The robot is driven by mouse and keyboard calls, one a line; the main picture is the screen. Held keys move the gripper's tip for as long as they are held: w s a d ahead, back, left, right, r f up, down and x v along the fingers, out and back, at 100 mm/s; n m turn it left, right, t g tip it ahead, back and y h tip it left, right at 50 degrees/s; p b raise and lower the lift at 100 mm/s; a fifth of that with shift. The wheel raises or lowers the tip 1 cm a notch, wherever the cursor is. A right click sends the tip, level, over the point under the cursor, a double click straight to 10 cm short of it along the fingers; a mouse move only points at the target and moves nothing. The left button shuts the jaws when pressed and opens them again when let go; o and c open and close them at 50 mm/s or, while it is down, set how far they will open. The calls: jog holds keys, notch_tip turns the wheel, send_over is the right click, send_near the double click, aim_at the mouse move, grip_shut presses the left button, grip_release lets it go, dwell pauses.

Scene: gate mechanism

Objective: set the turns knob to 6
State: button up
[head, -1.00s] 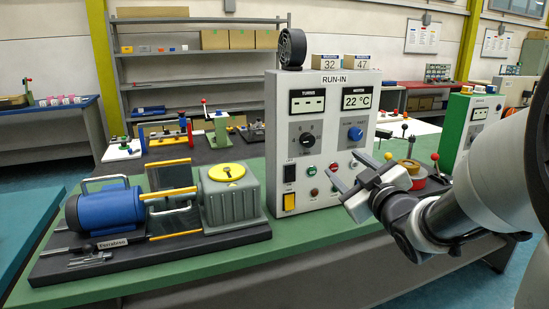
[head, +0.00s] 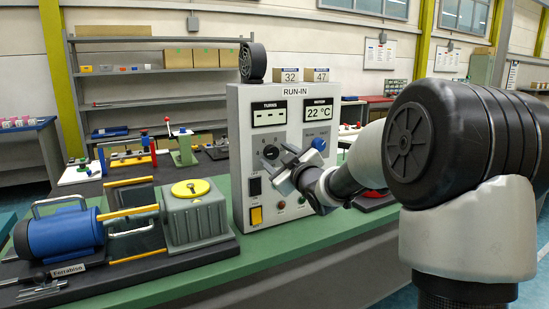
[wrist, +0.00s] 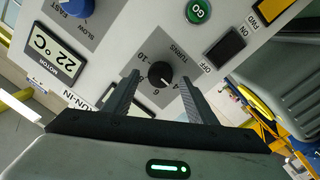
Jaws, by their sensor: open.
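The black turns knob (wrist: 161,74) sits on a grey dial plate on the panel, with numbers including 4, 6, 8 and 10 around it. Its white mark seems to point near the 4, but it is small. My gripper (wrist: 160,78) is open, with one finger on each side of the knob in the wrist view. I cannot tell whether the fingertips reach around the knob or touch it. In the head view the knob (head: 270,152) shows just beyond my gripper (head: 279,165), which partly hides the dial. The turns display (head: 269,114) shows dashes.
The RUN-IN panel (head: 241,170) also carries a blue speed knob (head: 319,144), a black switch (head: 255,186), a yellow switch (head: 256,215) and small buttons. The motor display (head: 317,110) reads 22 °C. A blue motor (head: 65,238) and grey gearbox (head: 194,218) stand to the left.

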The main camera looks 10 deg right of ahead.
jog(key=shift+w+a, duration=0.2)
jog(key=shift+w, duration=0.45)
jog(key=c, duration=1.1)
jog(key=shift+o, duration=0.2)
